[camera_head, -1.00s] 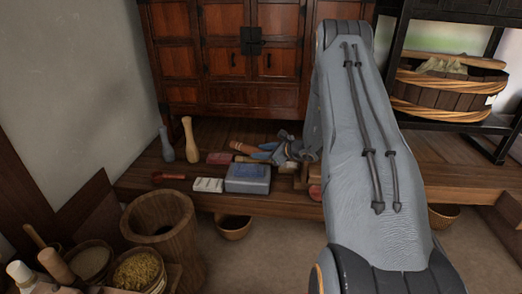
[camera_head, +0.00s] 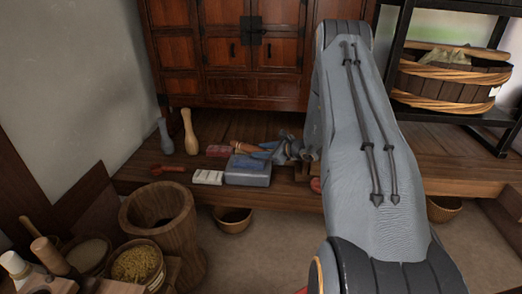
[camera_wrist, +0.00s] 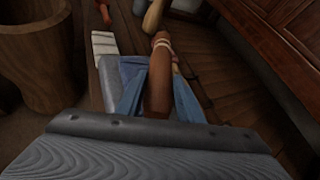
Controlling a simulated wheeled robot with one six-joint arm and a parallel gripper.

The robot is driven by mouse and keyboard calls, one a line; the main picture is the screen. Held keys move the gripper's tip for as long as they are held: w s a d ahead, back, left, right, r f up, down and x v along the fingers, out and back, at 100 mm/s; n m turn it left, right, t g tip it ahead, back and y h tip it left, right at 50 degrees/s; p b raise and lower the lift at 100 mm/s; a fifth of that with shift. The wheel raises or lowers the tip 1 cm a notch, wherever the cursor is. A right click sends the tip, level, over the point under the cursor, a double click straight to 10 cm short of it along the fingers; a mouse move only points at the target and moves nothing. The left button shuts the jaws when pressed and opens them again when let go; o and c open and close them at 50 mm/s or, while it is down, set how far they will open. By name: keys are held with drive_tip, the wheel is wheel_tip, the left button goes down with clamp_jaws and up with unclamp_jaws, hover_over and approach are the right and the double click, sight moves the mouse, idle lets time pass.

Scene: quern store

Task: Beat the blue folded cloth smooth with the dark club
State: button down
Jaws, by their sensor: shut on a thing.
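My gripper (camera_head: 270,153) is shut on the reddish-brown club (camera_head: 243,148). In the wrist view the club (camera_wrist: 158,80) points away from me between the two blue fingers of my gripper (camera_wrist: 157,92), with pale bands near its far end. The blue folded cloth (camera_head: 243,162) lies on top of a grey block at the front edge of the wooden platform. The club is over the back part of the cloth; I cannot tell whether they touch. In the wrist view my fingers and the club hide most of the cloth.
A pale club (camera_head: 189,133) and a grey-blue one (camera_head: 166,138) stand behind. A wooden mortar (camera_head: 160,217) stands in front; a cabinet (camera_head: 230,50) closes the back.

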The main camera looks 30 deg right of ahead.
drive_tip(key=shift+f+b, duration=0.3)
drive_tip(key=shift+f, duration=0.55)
drive_tip(key=shift+f, duration=0.15)
drive_tip(key=shift+r+p, duration=0.9)
drive_tip(key=shift+r, duration=1.1)
drive_tip(key=shift+f, duration=0.2)
wheel_tip(320, 180, down, 4)
drive_tip(key=b, duration=0.2)
drive_tip(key=shift+r+b, duration=0.25)
drive_tip(key=shift+b, duration=0.05)
drive_tip(key=shift+r, duration=0.1)
